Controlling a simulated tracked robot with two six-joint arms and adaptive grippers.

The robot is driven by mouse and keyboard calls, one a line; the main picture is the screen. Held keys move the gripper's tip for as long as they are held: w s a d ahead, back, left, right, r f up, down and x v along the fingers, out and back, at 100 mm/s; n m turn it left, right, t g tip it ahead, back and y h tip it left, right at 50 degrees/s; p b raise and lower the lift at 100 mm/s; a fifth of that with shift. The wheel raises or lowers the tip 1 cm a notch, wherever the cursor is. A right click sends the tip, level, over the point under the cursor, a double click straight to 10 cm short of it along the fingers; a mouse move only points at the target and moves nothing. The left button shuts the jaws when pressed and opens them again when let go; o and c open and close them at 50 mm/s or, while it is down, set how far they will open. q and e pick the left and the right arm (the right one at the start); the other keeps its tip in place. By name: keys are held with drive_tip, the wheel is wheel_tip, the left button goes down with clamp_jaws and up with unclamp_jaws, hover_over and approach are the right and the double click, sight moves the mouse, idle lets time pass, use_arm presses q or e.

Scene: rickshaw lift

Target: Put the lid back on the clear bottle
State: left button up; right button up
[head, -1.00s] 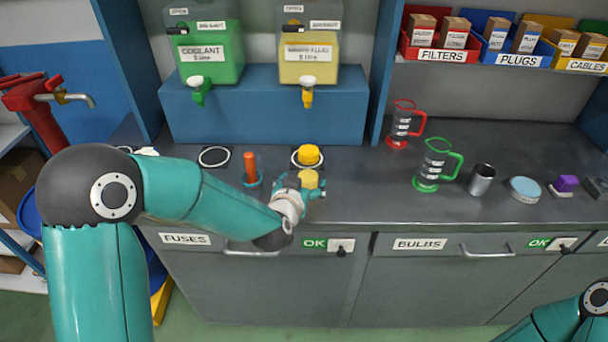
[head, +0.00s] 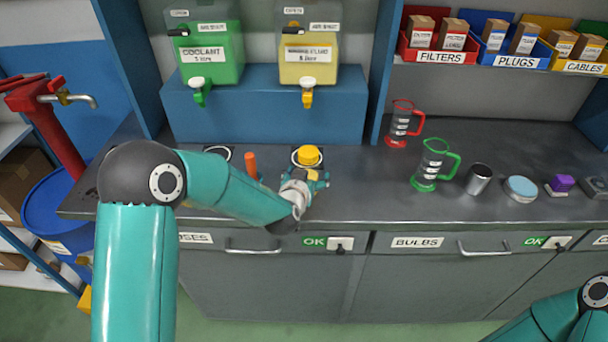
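A yellow round-topped object (head: 308,155) stands on the white ring mark under the yellow dispenser's tap. I cannot make out whether it is the clear bottle, its contents or its lid. My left gripper (head: 318,178) is just in front of it, low over the counter. The wrist hides most of the fingers, so I cannot tell whether they are open or hold something. No separate lid shows clearly. My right gripper is out of view; only part of that arm shows at the lower right.
An orange upright object (head: 251,165) stands close left of my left wrist. The green dispenser (head: 211,55) and yellow dispenser (head: 309,60) stand on a blue stand (head: 262,115). The red jug (head: 400,125), green jug (head: 430,168) and metal cup (head: 479,180) stand right.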

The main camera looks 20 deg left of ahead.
sight(308, 152)
use_arm(q)
drive_tip(key=c, duration=1.3)
drive_tip(key=shift+r, duration=0.15)
drive_tip(key=shift+c, duration=0.2)
drive_tip(key=shift+r, duration=0.55)
wheel_tip(308, 152, up, 10)
drive_tip(key=shift+f+p, duration=0.25)
drive_tip(key=shift+p, duration=0.1)
wheel_tip(308, 152, up, 9)
drive_tip(key=p, duration=0.3)
drive_tip(key=shift+r, duration=0.1)
drive_tip(key=o, duration=0.6)
drive_tip(key=c, duration=0.8)
clamp_jaws()
